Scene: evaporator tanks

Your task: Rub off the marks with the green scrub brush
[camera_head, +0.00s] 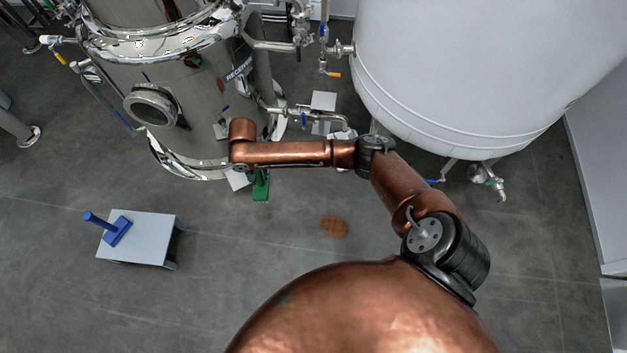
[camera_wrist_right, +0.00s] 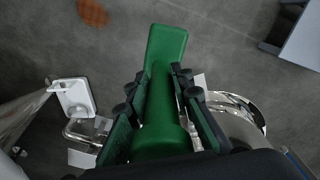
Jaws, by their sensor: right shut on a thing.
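The green scrub brush (camera_wrist_right: 166,55) is held in my right gripper (camera_wrist_right: 158,80), with a dark finger on each side of its handle. In the head view the brush (camera_head: 261,187) shows below my forearm, beside the foot of the steel tank; the arm hides most of the gripper. A brown mark (camera_head: 335,226) lies on the grey floor, right of the brush and apart from it. The same mark (camera_wrist_right: 92,12) shows at the top left of the wrist view. A small dark reddish patch (camera_head: 193,60) shows on the steel tank; I cannot tell whether it is a mark. My left gripper is out of view.
A blue brush (camera_head: 118,228) stands on a low white stool (camera_head: 150,225) at the left. The steel tank (camera_head: 205,100) and its pipes stand behind my right arm. A large white tank (camera_head: 460,80) with low valves stands at the right. The floor around the brown mark is clear.

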